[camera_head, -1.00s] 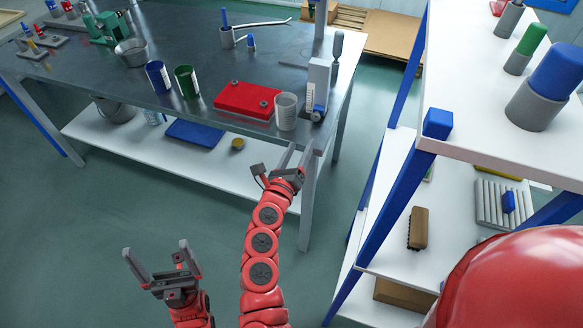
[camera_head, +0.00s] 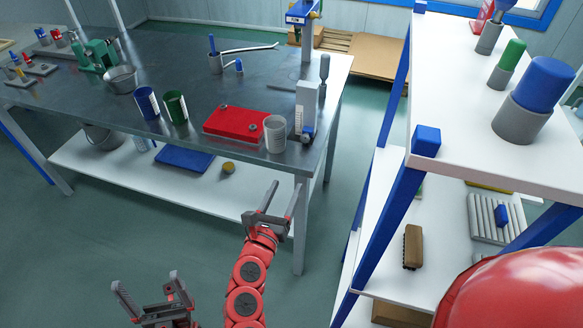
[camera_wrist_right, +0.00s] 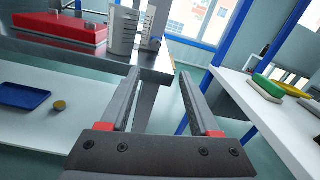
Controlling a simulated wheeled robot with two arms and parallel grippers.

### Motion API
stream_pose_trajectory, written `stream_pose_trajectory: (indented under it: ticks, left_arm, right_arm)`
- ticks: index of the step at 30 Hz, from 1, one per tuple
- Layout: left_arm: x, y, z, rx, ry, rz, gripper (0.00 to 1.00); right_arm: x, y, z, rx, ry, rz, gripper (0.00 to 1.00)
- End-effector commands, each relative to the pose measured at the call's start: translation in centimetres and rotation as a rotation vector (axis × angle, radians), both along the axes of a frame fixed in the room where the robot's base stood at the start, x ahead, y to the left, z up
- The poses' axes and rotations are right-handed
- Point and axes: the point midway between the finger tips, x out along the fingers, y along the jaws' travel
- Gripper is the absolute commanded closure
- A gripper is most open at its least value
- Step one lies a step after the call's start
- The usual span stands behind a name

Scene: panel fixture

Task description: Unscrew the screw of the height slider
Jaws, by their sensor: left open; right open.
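The height slider (camera_head: 307,108) is a pale upright block with a scale, at the front right corner of the metal table. A small blue and grey knob (camera_head: 307,134), which looks like its screw, sits low on it. The slider also shows in the right wrist view (camera_wrist_right: 152,24), past the fingertips. My right gripper (camera_head: 284,187) is open and empty, in front of and below the table corner, apart from the slider; its fingers (camera_wrist_right: 160,75) point toward the table. My left gripper (camera_head: 146,280) is open and empty over the floor at lower left.
A white cup (camera_head: 275,134) and a red block (camera_head: 235,124) stand beside the slider. The table edge and lower shelf (camera_head: 120,170) lie before my right gripper. A white shelf rack with blue posts (camera_head: 385,190) stands at right. Floor between is clear.

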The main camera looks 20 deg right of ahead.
Motion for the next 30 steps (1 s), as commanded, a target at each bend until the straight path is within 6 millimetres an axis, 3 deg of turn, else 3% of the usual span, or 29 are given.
stream_pose_trajectory:
  ticks: [3, 7, 14, 30]
  left_arm:
    - [0.0, 0.0, -0.7, 0.0, 0.0, 0.0, 0.01]
    - [0.0, 0.0, -0.7, 0.0, 0.0, 0.0, 0.01]
    - [0.0, 0.0, 0.0, 0.0, 0.0, 0.0, 0.01]
    - [0.0, 0.0, 2.1, 0.0, 0.0, 0.0, 0.01]
  right_arm:
    - [0.1, 0.3, 0.0, 0.256, -0.183, 0.015, 0.38]
    - [0.4, 0.4, 0.0, 0.418, -0.28, 0.021, 0.38]
    - [2.9, -1.5, 0.2, 0.436, -0.291, 0.015, 0.38]
    - [12.9, -8.0, 0.1, 0.432, -0.286, 0.021, 0.38]
